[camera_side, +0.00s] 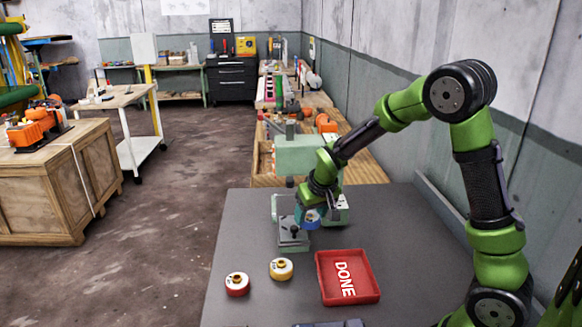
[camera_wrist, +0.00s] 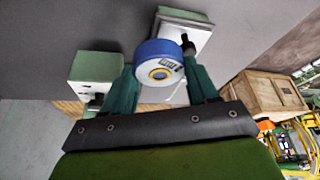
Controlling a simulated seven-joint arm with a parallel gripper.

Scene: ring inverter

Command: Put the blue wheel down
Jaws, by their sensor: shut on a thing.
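The blue wheel (camera_side: 312,222) is held in my gripper (camera_side: 308,212), beside the pale green machine's small base block (camera_side: 293,246). In the wrist view the blue wheel (camera_wrist: 157,50) sits between my two dark green fingers (camera_wrist: 160,75), its pale hub face with a yellow centre towards the camera. A block with a white face and a dark pin (camera_wrist: 188,46) shows just behind and right of the wheel. I cannot tell whether the wheel touches it. A red tray marked DONE (camera_side: 330,298) lies in front on the grey table, empty.
A red wheel (camera_side: 237,284) and a yellow wheel (camera_side: 281,269) stand on the grey table (camera_side: 240,225), left of the tray. The pale green machine (camera_side: 298,158) rises behind my gripper. The table's left part is clear. A wooden crate (camera_side: 50,190) stands on the floor at left.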

